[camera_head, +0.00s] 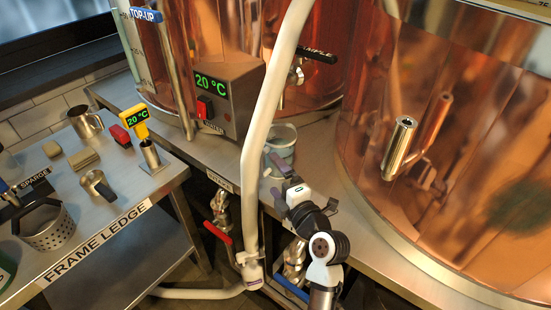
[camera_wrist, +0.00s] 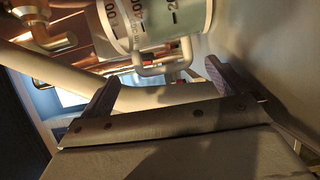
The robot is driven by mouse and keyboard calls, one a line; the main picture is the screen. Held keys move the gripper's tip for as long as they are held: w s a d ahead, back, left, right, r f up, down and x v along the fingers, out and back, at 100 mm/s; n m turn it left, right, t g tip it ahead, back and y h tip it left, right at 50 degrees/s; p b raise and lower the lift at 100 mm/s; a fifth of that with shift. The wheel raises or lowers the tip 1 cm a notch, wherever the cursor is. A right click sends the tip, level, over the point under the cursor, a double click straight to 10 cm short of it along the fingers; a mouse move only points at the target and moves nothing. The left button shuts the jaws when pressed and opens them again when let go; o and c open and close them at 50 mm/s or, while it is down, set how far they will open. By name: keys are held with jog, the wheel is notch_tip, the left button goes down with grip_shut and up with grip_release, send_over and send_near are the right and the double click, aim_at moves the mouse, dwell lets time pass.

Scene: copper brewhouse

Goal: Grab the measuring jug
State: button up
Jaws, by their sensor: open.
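The measuring jug (camera_head: 281,138) is a pale translucent vessel standing on the metal bench between the two copper vessels, just right of the white hose. In the wrist view the jug (camera_wrist: 165,18) shows large at the top, with dark graduation marks and numbers on its wall. A pale loop below the marks looks like its handle. My gripper (camera_head: 279,172) is just in front of the jug and partly covers its lower part. In the wrist view my gripper (camera_wrist: 162,88) has its two fingers wide apart, with nothing held between them. The jug lies beyond the fingertips.
A thick white hose (camera_head: 262,130) runs down close to the left of my gripper. A large copper vessel (camera_head: 450,150) stands close on the right. A control box (camera_head: 228,95) sits behind left. The frame ledge (camera_head: 130,235) at left holds a metal jug (camera_head: 87,122) and several small items.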

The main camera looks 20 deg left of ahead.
aim_at(265, 173)
jog(key=shift+w+a, duration=0.2)
jog(key=shift+a, duration=0.1)
jog(key=p+x, duration=0.2)
jog(key=x, duration=0.4)
jog(key=shift+p, duration=0.35)
jog(key=shift+w+a+f, duration=0.15)
jog(key=shift+w+a, duration=0.15)
jog(key=c, duration=1.3)
jog(key=shift+r, duration=0.2)
jog(key=shift+c, duration=0.2)
